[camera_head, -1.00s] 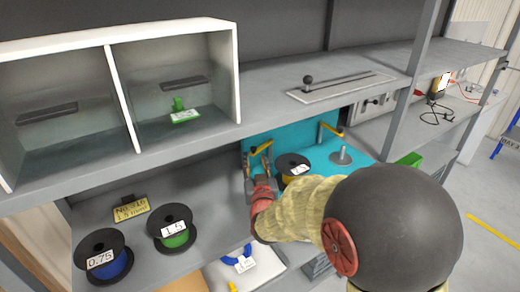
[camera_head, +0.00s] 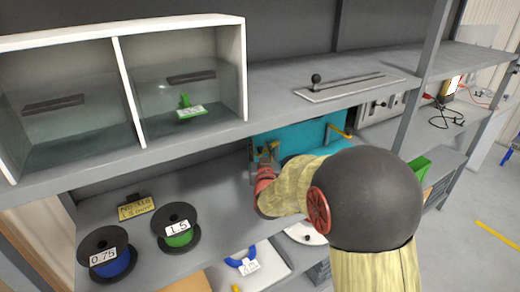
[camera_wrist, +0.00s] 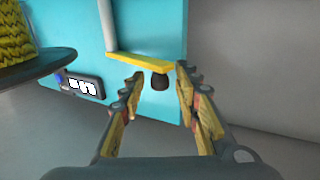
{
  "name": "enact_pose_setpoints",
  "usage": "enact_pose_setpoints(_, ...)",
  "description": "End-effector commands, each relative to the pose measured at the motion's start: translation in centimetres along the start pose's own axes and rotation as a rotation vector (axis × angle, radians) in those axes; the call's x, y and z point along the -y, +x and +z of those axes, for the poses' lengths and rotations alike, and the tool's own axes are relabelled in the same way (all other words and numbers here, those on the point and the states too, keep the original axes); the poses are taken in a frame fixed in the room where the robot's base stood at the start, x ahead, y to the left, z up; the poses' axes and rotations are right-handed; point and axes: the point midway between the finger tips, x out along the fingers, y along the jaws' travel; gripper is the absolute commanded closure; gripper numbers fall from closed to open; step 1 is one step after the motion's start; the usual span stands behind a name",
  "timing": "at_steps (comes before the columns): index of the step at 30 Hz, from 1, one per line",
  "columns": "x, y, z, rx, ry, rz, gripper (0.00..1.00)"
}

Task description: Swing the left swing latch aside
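The left swing latch (camera_wrist: 140,62) is a yellow bar on a pale post with a black knob (camera_wrist: 159,82) hanging under its end, in the wrist view. It stands in front of a turquoise panel (camera_wrist: 85,30). My gripper (camera_wrist: 160,76) is open, with one finger on each side of the knob near the fingertips; I cannot tell whether either finger touches it. In the head view my gripper (camera_head: 267,160) is at the left end of the turquoise panel, and my arm hides much of that area. The right latch (camera_head: 339,132) is yellow and stands farther right.
A blue reel (camera_head: 107,258) and a green reel (camera_head: 177,230) stand on the lower shelf. The upper shelf (camera_head: 275,98) overhangs my gripper. A white divided box (camera_head: 117,80) stands on it.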

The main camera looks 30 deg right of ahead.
Motion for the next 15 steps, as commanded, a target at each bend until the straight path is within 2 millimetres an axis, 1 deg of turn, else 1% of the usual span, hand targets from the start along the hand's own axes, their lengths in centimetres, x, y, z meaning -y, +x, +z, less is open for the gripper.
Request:
enact_pose_setpoints(2, 0.01, -0.01, 0.01, 0.0, 0.0, 0.0, 0.72)
enact_pose_setpoints(15, -0.03, -0.02, 0.02, 0.0, 0.0, 0.001, 0.97)
